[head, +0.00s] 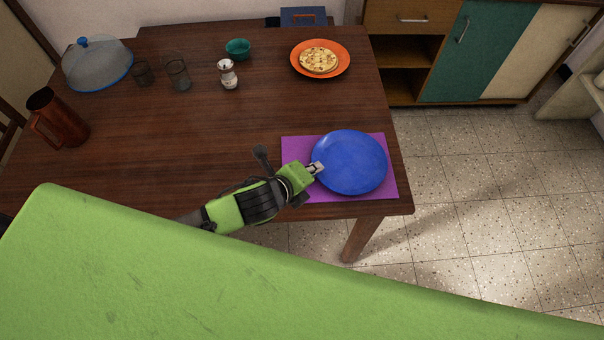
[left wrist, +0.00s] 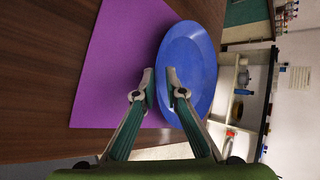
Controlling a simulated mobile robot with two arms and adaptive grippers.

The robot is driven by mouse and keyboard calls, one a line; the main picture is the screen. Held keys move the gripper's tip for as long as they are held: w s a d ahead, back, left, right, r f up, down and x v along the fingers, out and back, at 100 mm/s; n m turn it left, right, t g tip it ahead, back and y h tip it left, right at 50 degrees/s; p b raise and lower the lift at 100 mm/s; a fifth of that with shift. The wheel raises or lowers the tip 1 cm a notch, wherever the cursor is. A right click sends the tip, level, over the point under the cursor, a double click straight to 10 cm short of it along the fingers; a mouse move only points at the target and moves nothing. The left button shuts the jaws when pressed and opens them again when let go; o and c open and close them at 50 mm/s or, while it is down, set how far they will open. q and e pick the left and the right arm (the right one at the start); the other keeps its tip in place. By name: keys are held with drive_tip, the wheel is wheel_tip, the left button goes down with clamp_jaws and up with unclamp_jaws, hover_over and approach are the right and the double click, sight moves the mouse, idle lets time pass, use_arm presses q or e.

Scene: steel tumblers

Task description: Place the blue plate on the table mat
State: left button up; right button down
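The blue plate (head: 350,162) appears above the right part of the purple mat (head: 296,150) near the table's front right corner. My left gripper (head: 316,168) is at the plate's left rim. In the left wrist view the fingers (left wrist: 161,82) are nearly together, one on each side of the rim of the blue plate (left wrist: 196,70). The plate looks held slightly above the purple mat (left wrist: 112,70), though the height is hard to judge. My right gripper is not in view.
On the table (head: 190,130) stand an orange plate with food (head: 320,60), a teal bowl (head: 238,48), a small jar (head: 228,74), glasses (head: 179,75), a brown jug (head: 57,118) and a domed cover (head: 97,64). The middle of the table is clear.

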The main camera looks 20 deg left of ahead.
use_arm(q)
drive_tip(key=v, duration=1.1)
